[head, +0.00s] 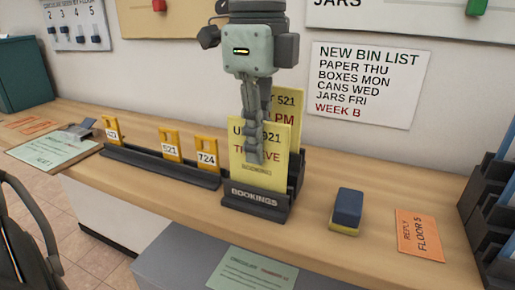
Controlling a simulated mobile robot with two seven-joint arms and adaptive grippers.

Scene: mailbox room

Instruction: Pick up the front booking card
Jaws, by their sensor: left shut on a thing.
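The front booking card (274,160) is yellow, with lettering that reads partly "921". It stands upright in the dark BOOKINGS holder (254,199) on the wooden counter. A second yellow card (291,103), marked "521" and "1 PM", stands behind it and is partly hidden. My left gripper (255,156) points down from above and is shut on the front card, with one finger across its face. The card's lower edge is hidden by the holder's front. My right gripper is not in view.
A dark rail with yellow number tags (170,145) lies left of the holder. A blue and yellow block (346,209) and an orange "REPLY FLOOR 5" card (420,235) lie to the right. Dark racks (490,215) stand at the right edge.

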